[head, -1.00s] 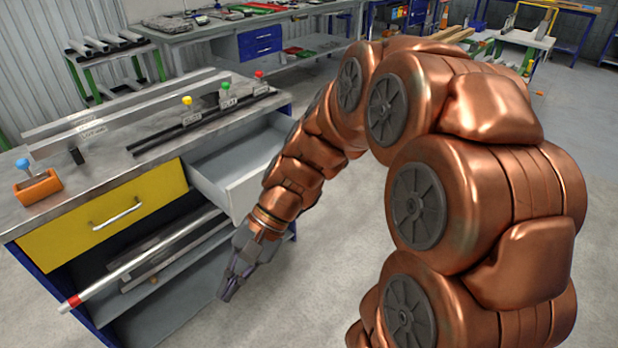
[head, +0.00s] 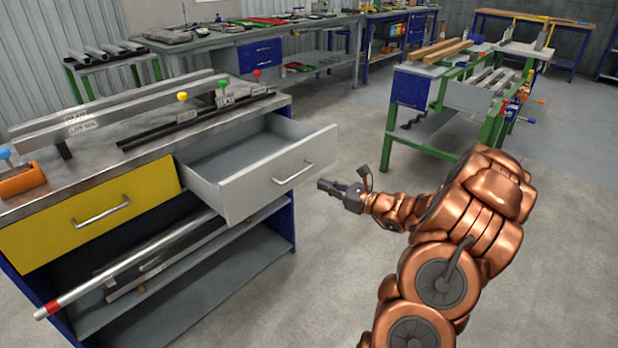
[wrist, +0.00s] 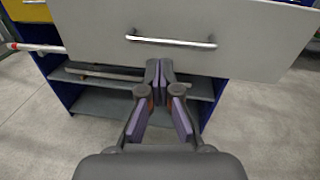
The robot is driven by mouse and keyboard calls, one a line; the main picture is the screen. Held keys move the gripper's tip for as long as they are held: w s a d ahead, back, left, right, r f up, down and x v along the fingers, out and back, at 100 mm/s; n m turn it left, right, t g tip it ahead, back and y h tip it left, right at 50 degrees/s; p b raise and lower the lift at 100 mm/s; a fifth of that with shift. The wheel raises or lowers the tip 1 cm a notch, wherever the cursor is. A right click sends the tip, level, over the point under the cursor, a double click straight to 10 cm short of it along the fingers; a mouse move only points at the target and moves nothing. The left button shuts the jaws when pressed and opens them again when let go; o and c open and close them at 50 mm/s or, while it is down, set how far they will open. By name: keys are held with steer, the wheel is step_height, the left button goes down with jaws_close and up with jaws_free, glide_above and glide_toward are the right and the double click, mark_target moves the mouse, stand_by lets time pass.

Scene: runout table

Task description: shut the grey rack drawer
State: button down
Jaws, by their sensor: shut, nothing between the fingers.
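The grey drawer (head: 252,190) is pulled well out of the table, to the right of the yellow drawer (head: 95,213). Its inside looks empty. It has a silver bar handle (head: 293,172) on its front. My gripper (head: 322,185) is shut and empty, in front of the drawer front near its right end and a little below the handle. In the wrist view the grey front (wrist: 250,40) spans the top, with the handle (wrist: 170,42) above the closed fingertips (wrist: 159,66). I cannot tell whether the fingertips touch the front.
A bar with a red-banded end (head: 50,308) sticks out from the shelf below the drawers at left. Rails and coloured-knob stops lie on the tabletop (head: 150,150). A green-legged bench (head: 440,140) stands behind my arm. The floor in front of the drawer is clear.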

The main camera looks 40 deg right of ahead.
steer(key=s+d+f+m+t+h, duration=0.1)
steer(key=d+f+m+h, duration=0.2)
steer(key=d, duration=0.3)
glide_toward(302, 167)
steer(key=x, duration=0.5)
steer(key=shift+w+a, duration=0.1)
steer(key=shift+w, duration=0.1)
steer(key=shift+x, duration=0.9)
